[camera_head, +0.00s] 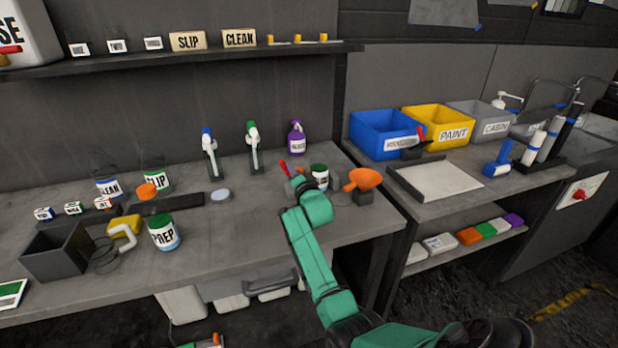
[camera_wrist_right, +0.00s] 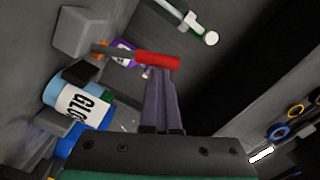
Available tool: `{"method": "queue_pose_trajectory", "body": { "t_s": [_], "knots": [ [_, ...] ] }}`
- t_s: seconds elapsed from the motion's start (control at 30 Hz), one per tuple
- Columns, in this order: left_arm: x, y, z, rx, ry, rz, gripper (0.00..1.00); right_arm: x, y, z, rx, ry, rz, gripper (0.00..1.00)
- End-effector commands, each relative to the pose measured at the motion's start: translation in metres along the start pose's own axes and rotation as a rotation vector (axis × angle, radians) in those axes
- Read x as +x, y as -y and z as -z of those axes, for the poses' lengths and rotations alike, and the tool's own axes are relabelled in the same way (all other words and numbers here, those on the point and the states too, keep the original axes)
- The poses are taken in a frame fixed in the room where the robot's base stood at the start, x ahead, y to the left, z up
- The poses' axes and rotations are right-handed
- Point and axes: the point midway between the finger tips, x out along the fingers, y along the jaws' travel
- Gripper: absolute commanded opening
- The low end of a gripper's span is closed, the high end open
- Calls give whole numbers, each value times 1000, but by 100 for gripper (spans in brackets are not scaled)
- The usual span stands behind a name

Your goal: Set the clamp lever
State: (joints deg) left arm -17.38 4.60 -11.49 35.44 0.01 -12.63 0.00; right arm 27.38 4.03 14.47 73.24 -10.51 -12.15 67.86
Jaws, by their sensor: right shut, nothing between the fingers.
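The clamp lever has a red handle (camera_head: 285,168), standing tilted near the back right of the grey workbench. In the right wrist view the red handle (camera_wrist_right: 157,60) lies across the picture just beyond my fingertips. My right gripper (camera_wrist_right: 158,75) is shut with nothing between its fingers; its tips appear close to the handle's right part, and I cannot tell whether they touch. In the head view my green right arm reaches over the bench's front edge and partly hides the clamp and the gripper (camera_head: 297,184). My left gripper is not in view.

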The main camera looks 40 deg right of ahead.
Motion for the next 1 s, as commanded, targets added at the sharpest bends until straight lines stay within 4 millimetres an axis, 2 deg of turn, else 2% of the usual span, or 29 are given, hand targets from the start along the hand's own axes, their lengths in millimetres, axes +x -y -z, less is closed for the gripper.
{"method": "queue_pose_trajectory", "body": {
  "t_s": [0.3, 0.6, 1.0],
  "knots": [
    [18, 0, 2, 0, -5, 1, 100, 2, 1, -29, -291, 4, -14, 0],
    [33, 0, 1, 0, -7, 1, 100, 2, -2, -46, -509, 4, -26, 0],
    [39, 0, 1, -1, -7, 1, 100, 3, -5, -53, -505, 5, -27, 0]
  ]
}}
